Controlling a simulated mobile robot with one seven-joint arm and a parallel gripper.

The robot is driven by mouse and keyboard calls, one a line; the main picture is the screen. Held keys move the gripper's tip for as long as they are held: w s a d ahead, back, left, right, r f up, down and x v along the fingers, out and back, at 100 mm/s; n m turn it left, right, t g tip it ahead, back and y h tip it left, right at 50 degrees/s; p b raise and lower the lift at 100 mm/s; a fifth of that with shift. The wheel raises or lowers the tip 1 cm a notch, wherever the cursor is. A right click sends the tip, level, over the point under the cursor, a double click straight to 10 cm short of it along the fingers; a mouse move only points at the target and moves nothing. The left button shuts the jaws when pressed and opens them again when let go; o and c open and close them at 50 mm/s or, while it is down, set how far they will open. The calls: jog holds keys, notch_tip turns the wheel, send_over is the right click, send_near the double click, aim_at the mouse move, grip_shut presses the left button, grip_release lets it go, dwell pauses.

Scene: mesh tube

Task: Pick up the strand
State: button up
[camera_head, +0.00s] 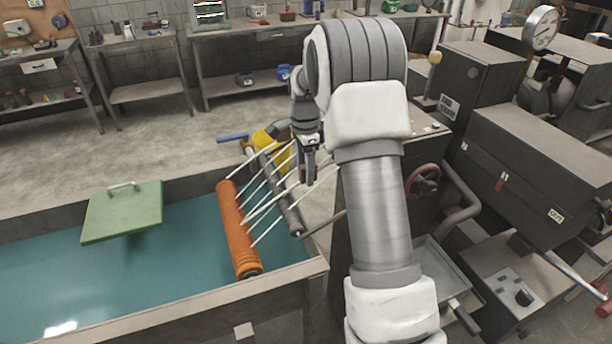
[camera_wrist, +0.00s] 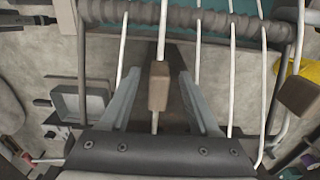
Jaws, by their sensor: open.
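Several thin pale strands (camera_head: 262,203) run from an orange roller (camera_head: 236,225) across a dark grey roller (camera_head: 283,196). The wrist view shows the grey roller (camera_wrist: 200,20) across the top, with strands hanging past it. One strand (camera_wrist: 162,35) runs between my two fingers, with a small brown block (camera_wrist: 158,88) on its line. My gripper (camera_head: 307,172) points down beside the strands, right of the grey roller. In the wrist view my gripper (camera_wrist: 157,76) is open, its fingers on either side of that strand and block. Which strand is meant, I cannot tell.
A tank (camera_head: 165,318) of teal liquid lies at the left, with a green lid-like panel (camera_head: 122,212) over it. Dark machinery (camera_head: 535,150) and a red handwheel (camera_head: 423,181) stand at the right. A second brown block (camera_wrist: 300,97) is at the wrist view's right. Open floor lies behind.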

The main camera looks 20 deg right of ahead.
notch_tip(320, 180, down, 4)
jog(key=shift+f, duration=0.2)
grip_shut()
